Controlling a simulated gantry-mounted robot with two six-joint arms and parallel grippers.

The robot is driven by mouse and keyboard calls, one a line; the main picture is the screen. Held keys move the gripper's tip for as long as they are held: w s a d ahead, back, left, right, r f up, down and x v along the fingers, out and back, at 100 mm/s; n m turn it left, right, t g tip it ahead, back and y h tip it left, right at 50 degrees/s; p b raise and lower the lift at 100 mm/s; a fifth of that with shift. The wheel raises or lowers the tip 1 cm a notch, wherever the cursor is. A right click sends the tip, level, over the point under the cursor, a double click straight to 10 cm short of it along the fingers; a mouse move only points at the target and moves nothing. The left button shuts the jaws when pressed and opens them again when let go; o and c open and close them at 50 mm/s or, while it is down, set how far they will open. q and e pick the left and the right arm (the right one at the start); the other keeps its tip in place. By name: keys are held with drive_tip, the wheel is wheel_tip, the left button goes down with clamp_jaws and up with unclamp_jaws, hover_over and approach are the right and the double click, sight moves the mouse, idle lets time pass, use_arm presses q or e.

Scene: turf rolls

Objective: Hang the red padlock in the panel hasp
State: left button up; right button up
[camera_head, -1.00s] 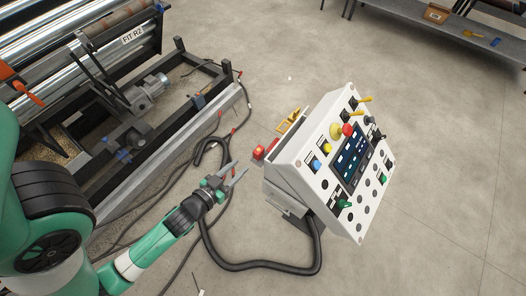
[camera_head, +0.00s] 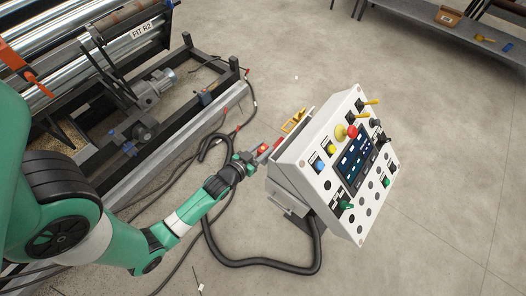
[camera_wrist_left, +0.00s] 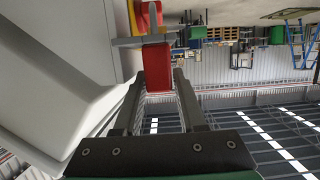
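The red padlock (camera_head: 263,148) is at the left side of the white control panel (camera_head: 317,155), small and partly covered by my left gripper (camera_head: 257,156). In the left wrist view, a red block that looks like the padlock body (camera_wrist_left: 157,66) lies between and just past the fingertips of my left gripper (camera_wrist_left: 158,76). The two fingers are apart, with a narrow gap on the right; I cannot make out firm contact. A grey bar (camera_wrist_left: 142,42) borders the block. I cannot make out the hasp clearly. My right gripper is out of view.
A yellow bracket (camera_head: 293,121) stands behind the panel's upper left edge. A thick black hose (camera_head: 265,265) loops on the floor below. The roller machine (camera_head: 125,95) is at the left. A red and yellow part (camera_wrist_left: 149,14) shows beyond the grey bar.

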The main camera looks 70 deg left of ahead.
use_arm(q)
clamp_jaws()
idle(0.3)
